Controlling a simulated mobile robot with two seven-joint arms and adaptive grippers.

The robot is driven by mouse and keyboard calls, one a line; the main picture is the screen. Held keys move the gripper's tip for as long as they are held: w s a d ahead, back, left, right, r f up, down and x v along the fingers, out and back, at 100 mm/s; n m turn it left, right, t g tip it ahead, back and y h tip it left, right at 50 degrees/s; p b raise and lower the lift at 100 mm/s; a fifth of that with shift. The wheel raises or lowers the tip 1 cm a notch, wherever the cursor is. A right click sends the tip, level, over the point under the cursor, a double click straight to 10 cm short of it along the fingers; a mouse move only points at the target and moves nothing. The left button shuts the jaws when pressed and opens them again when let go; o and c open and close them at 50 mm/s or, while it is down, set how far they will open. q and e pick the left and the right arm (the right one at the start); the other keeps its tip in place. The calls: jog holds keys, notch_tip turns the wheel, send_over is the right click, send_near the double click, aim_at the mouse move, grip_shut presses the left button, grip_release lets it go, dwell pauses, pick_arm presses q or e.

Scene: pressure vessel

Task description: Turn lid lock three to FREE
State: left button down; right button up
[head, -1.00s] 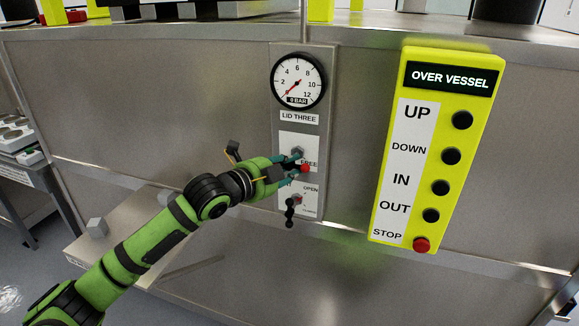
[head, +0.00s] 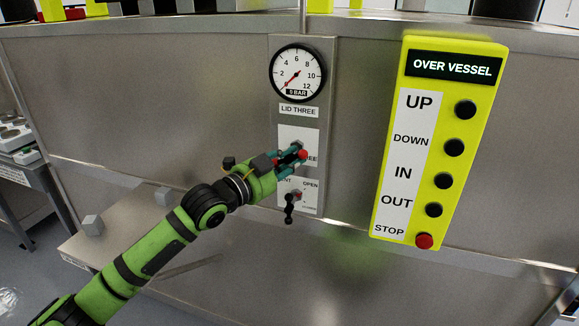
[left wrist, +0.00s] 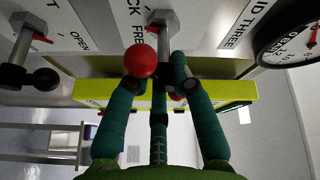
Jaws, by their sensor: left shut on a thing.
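The LID THREE panel (head: 299,110) is on the metal wall, with the lock plate below its gauge. My left gripper (head: 290,156) is at the lock plate, shut on the lock handle (left wrist: 159,68), whose hex hub (left wrist: 158,20) shows in the left wrist view. A red ball knob (head: 303,154) shows at the fingertips, and it is beside the left finger in the left wrist view (left wrist: 140,60). The FREE lettering is partly hidden by the fingers. The handle's exact angle is hard to tell. My right gripper is not in view.
Just below is the vent lever (head: 290,208) with a black knob, close under my gripper. The pressure gauge (head: 297,73) is above. A yellow OVER VESSEL button box (head: 437,140) hangs to the right. A ledge with grey cubes (head: 93,225) is at lower left.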

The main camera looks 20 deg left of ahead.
pick_arm(q)
jog(key=n, duration=0.2)
jog(key=n+t+b, duration=0.1)
jog(key=shift+d+f+n+t+b, duration=0.1)
jog(key=shift+f+n+t+b, duration=0.1)
jog(key=shift+n+t+b, duration=0.15)
jog(key=n+t, duration=0.1)
jog(key=n, duration=0.3)
jog(key=n+t+y, duration=0.1)
jog(key=n, duration=0.1)
jog(key=shift+r+n+t+b, duration=0.15)
jog(key=shift+n+t+b, duration=0.1)
jog(key=shift+b, duration=0.05)
jog(key=shift+r+n+t+y, duration=0.1)
jog(key=shift+n+t+y, duration=0.35)
jog(key=shift+n, duration=0.7)
jog(key=shift+n+t+y, duration=0.25)
jog(key=shift+n+y, duration=0.4)
jog(key=shift+n, duration=0.5)
jog(key=c, duration=1.1)
grip_release()
jog(key=shift+r, duration=0.1)
jog(key=v, duration=1.2)
